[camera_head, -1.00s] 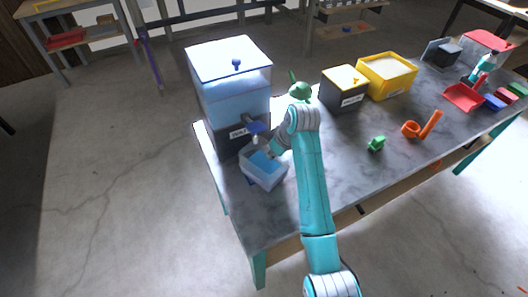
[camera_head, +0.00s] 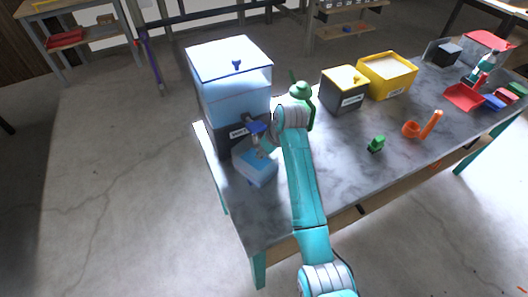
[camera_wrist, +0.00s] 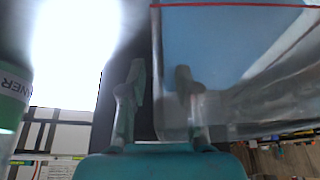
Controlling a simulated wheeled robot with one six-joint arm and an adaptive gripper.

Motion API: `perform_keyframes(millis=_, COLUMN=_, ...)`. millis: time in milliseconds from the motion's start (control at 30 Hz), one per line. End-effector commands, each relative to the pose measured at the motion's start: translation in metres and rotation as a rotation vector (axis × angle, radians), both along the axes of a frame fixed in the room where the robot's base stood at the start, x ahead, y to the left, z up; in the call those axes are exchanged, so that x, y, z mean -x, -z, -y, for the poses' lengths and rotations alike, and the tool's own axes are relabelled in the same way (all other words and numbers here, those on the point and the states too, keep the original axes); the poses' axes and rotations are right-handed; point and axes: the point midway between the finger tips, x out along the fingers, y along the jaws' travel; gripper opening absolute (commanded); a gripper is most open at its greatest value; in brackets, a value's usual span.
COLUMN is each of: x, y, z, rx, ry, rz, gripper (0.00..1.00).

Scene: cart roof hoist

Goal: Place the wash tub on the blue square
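The wash tub (camera_head: 258,174) is a small translucent tub with blue contents, below the dispenser's tap at the near left end of the table. My gripper (camera_head: 265,150) is at its upper right rim. In the wrist view, my gripper's fingers (camera_wrist: 161,80) stand a short way apart with the tub's clear wall between them; one finger shows through the plastic. The tub (camera_wrist: 225,60) fills the right of that view, with a red line near its top. A small blue patch (camera_head: 250,183) shows at the tub's lower edge, perhaps the blue square; the rest is hidden.
A green watering-can-like object (camera_head: 301,92), a black bin (camera_head: 343,90) and a yellow bin (camera_head: 388,76) stand farther right. The table front (camera_head: 290,215) is clear.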

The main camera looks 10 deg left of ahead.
Motion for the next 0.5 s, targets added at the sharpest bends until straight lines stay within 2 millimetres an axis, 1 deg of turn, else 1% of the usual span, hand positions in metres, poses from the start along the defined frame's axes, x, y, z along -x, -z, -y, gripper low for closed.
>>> perform_keyframes(millis=167, x=0.000, y=-0.001, z=0.000, rx=0.000, ry=0.000, rz=0.000, gripper=0.31)
perform_keyframes(millis=267, x=0.000, y=-0.006, z=0.001, rx=0.000, ry=0.000, rz=0.001, gripper=0.31)
perform_keyframes(millis=367, x=0.002, y=-0.017, z=0.005, rx=-0.001, ry=0.000, rz=0.004, gripper=0.31)
perform_keyframes(millis=500, x=0.007, y=-0.041, z=0.013, rx=-0.002, ry=0.000, rz=0.005, gripper=0.31)
